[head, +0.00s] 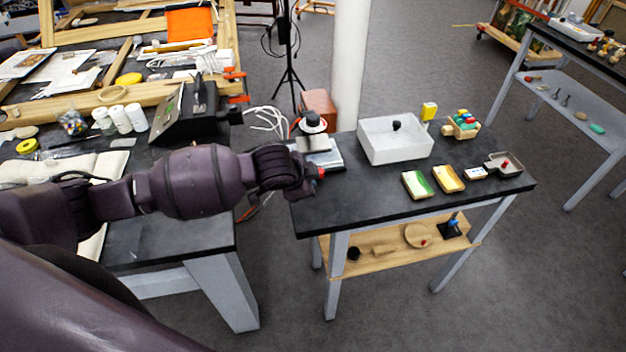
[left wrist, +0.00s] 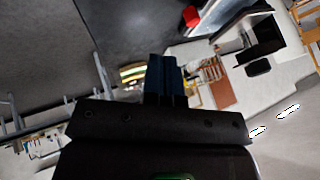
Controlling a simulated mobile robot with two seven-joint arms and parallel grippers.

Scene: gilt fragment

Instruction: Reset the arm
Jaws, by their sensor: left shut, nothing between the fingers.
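My left arm reaches in from the left in the head view, over the gap between the two dark tables. Its gripper (head: 312,180) is by the left end of the small black-topped table (head: 350,207), seemingly above its edge. In the left wrist view the two dark blue fingers of my left gripper (left wrist: 166,62) are together, with nothing between them. My right gripper is in neither view.
A white box (head: 395,145), a green-and-white tray (head: 416,184) and a yellow tray (head: 448,179) stand on the small table. A metal device (head: 318,150) is close behind my gripper. A cluttered workbench (head: 190,236) lies under my arm. Grey floor is free at the front right.

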